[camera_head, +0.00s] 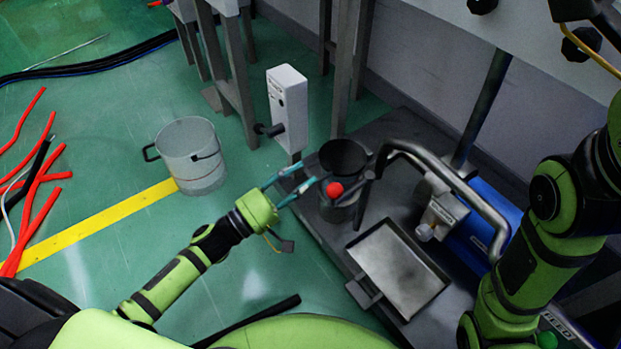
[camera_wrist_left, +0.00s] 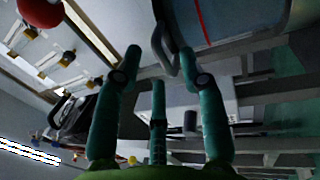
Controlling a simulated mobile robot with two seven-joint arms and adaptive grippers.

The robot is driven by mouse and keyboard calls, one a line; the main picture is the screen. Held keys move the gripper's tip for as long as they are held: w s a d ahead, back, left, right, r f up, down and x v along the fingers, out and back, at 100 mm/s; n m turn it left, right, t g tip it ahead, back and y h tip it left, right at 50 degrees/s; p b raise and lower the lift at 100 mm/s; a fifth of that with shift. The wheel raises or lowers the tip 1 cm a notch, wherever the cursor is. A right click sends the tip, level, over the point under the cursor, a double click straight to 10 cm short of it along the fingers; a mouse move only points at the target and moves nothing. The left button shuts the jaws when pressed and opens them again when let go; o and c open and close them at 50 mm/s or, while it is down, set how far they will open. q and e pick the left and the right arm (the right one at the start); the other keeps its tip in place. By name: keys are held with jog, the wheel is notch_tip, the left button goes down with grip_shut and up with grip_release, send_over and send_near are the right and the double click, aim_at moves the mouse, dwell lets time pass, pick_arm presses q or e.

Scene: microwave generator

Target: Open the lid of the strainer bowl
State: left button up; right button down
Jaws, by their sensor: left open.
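The strainer bowl (camera_head: 338,209) is a dark, round vessel on the dark bench, right of centre in the head view. A dark round piece (camera_head: 343,157) shows at its top; I cannot tell whether this is a raised lid or the bowl's mouth. A red ball knob (camera_head: 334,190) is at its near side. My left gripper (camera_head: 307,175) is open beside it on the left, fingers pointing at it; contact is unclear. In the left wrist view, a grey curved handle (camera_wrist_left: 165,48) shows between the open fingertips. My right gripper is out of view.
A metal tray (camera_head: 397,268) lies in front of the bowl, and a thick bent pipe (camera_head: 455,183) arches to its right. A grey box (camera_head: 287,108) on a post stands behind. A bucket (camera_head: 190,157) is on the floor at left.

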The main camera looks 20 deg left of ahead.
aim_at(335, 161)
pick_arm(q)
jog(key=shift+b+x, duration=0.4)
jog(key=shift+x, duration=0.9)
grip_shut()
